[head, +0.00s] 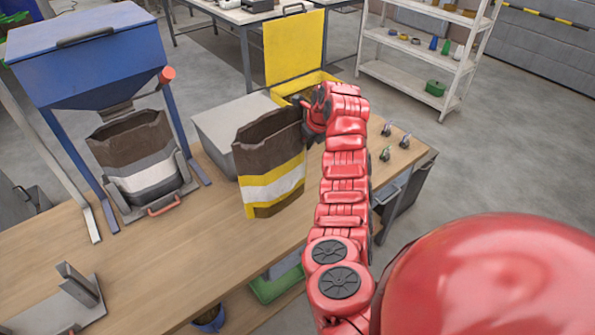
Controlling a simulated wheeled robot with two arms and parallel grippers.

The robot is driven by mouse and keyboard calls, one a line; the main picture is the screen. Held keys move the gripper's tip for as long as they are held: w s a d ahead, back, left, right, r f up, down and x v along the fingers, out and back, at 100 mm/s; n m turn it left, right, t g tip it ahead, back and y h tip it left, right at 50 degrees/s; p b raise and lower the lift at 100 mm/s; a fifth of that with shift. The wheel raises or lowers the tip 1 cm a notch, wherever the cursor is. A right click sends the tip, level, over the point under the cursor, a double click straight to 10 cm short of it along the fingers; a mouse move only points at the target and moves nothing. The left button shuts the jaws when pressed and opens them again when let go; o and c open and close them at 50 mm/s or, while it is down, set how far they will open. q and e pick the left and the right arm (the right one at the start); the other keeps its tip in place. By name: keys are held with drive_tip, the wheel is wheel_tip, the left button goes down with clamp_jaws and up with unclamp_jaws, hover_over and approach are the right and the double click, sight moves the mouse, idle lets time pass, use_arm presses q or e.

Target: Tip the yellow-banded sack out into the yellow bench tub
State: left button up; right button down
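The yellow-banded sack (270,190) is brown with yellow and white bands and an open top. My arm hides part of the tub. My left gripper is out of view.
A grey box (222,125) stands behind the sack. A blue hopper (90,60) with a white-banded sack (140,160) is at the left. Small clips (386,153) lie right of my arm.

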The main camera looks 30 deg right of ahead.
sight(302, 166)
drive_tip(key=shift+f, duration=0.9)
wheel_tip(302, 166, down, 4)
drive_tip(key=p, duration=0.3)
drive_tip(key=shift+f, duration=0.1)
drive_tip(key=shift+c, duration=2.2)
unclamp_jaws()
drive_tip(key=shift+f, duration=0.1)
